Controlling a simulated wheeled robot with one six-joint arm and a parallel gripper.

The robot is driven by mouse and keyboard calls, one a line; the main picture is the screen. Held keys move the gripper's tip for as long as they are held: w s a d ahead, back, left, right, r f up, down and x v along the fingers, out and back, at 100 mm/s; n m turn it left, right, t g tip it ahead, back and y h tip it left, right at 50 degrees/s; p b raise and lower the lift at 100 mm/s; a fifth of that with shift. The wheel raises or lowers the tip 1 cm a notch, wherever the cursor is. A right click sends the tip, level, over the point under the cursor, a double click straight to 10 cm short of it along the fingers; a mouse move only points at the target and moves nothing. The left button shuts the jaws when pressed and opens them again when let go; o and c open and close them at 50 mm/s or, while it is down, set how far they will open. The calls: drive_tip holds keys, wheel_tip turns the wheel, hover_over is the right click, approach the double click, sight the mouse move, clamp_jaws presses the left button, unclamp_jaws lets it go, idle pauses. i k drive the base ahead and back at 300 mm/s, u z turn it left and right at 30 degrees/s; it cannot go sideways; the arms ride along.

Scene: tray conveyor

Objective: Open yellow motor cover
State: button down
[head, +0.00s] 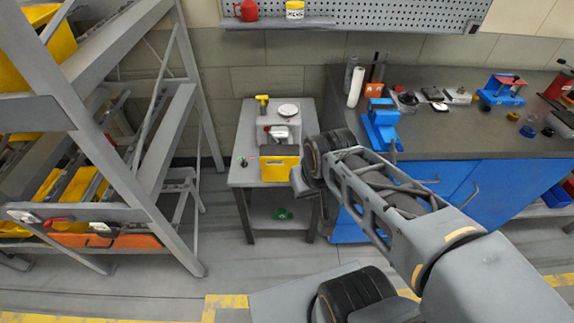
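A yellow panel (280,169), which looks like the motor cover, stands on the front part of a small grey table (243,176) in the middle of the view. It looks closed, but it is small and I cannot see a hinge or latch clearly. A light grey machine part with a red piece (277,131) is just behind it. My gripper (299,183) is at the end of my arm, by the right edge of the yellow panel. My wrist mostly hides it, so I cannot tell whether it touches the panel or how its fingers stand.
A grey conveyor frame (90,150) with yellow trays stands at the left. A blue workbench (450,110) with tools and a blue vise (381,125) is at the right. A yellow-handled tool (262,103) stands at the table's back. The floor left of the table is clear.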

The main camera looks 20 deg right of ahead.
sight(274, 169)
drive_tip(key=z, duration=0.05)
drive_tip(key=i, duration=0.4)
drive_tip(key=z, duration=1.8)
drive_tip(key=k, duration=1.25)
drive_tip(key=u, duration=1.6)
drive_tip(key=i, duration=0.5)
